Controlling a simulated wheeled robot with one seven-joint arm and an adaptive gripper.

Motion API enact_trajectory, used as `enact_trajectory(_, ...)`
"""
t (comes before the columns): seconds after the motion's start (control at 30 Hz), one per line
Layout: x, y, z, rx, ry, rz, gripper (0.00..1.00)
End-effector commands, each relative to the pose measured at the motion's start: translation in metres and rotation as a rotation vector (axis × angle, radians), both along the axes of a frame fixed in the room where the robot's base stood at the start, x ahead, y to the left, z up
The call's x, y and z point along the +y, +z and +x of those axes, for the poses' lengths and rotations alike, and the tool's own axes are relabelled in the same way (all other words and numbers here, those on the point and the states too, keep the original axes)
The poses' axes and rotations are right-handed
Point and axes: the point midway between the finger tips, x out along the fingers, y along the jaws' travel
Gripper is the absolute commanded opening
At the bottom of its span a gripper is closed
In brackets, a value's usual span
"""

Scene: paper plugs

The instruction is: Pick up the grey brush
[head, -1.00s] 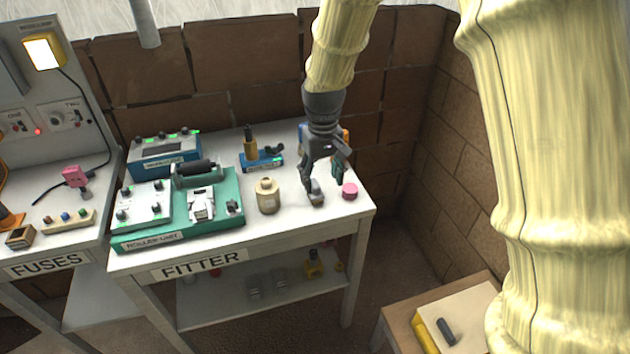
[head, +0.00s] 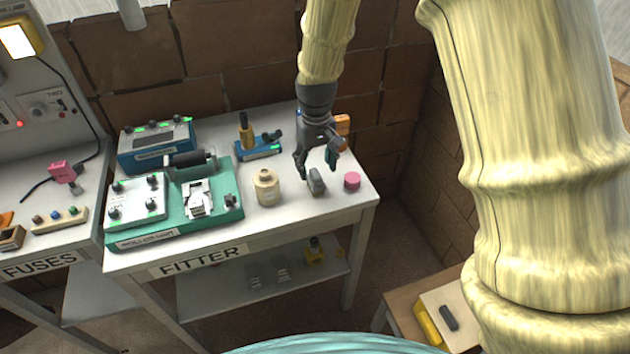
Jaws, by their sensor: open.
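A small grey object (head: 316,183), which appears to be the grey brush, sits on the white FITTER table (head: 215,247) near its right end. My gripper (head: 315,168) is open above it, fingers pointing down, one to either side as seen from here. I cannot tell whether the fingers touch it. Its upper part is close to the fingers and partly hidden. My gripper holds nothing that I can see.
A pink cylinder (head: 352,181) stands close to the right of the grey object. A beige jar (head: 266,188) stands to its left, then a green roller unit (head: 226,212). Blue and orange items (head: 342,124) are behind my gripper. A low table (head: 399,308) stands at lower right.

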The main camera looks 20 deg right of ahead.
Motion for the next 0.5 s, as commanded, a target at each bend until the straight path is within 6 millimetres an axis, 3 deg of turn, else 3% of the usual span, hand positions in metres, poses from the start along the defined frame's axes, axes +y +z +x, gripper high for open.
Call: enact_trajectory(0.5,0.002,-0.043,0.001,0.001,0.003,0.000,0.61)
